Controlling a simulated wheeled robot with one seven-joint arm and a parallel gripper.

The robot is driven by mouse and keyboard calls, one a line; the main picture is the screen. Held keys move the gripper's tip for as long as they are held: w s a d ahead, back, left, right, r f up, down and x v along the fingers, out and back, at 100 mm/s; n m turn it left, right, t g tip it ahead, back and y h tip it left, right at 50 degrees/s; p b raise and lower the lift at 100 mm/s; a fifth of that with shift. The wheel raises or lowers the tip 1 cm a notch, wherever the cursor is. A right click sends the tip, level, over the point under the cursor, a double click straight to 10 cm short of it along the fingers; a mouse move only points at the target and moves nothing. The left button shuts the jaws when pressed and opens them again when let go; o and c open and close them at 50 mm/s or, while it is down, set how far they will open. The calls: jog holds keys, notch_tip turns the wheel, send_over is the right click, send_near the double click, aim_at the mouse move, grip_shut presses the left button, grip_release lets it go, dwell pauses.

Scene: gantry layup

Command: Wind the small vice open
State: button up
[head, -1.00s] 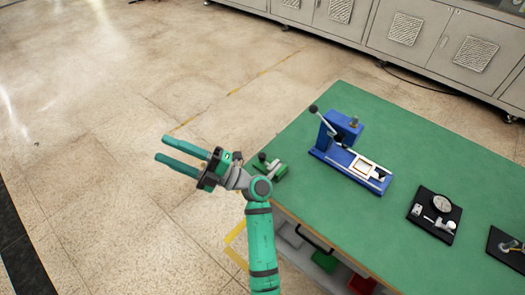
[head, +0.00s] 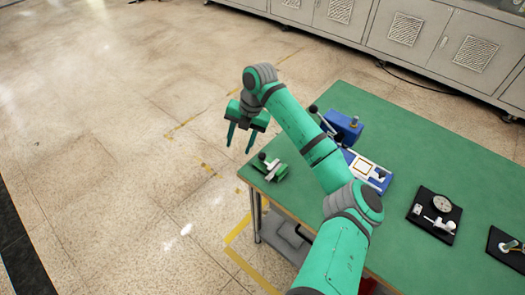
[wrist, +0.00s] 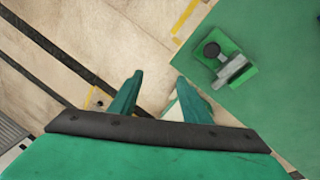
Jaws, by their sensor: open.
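The small vice (head: 274,173) sits at the left corner of the green table, with a green body, a light grey jaw part and a black ball knob. In the wrist view the vice (wrist: 240,75) is at the upper right, its black knob towards the upper left. How far its jaws stand apart is too small to tell. My gripper (head: 240,144) points down, open and empty, above and to the left of the vice, and does not touch it. In the wrist view the open fingers (wrist: 159,82) have floor between them, beyond the table edge.
A blue lever press (head: 345,125) stands behind the vice, partly hidden by my arm. Black-based fixtures, one with a round dial (head: 441,203), lie to the right on the table (head: 450,165). Grey cabinets (head: 420,40) line the back. The floor on the left is clear.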

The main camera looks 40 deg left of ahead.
jog(key=m+t+h, duration=0.1)
jog(key=t+h, duration=0.1)
send_near(262, 155)
notch_tip(262, 155, down, 8)
jog(key=shift+r, duration=0.1)
jog(key=shift+c, duration=0.5)
jog(key=c, duration=0.9)
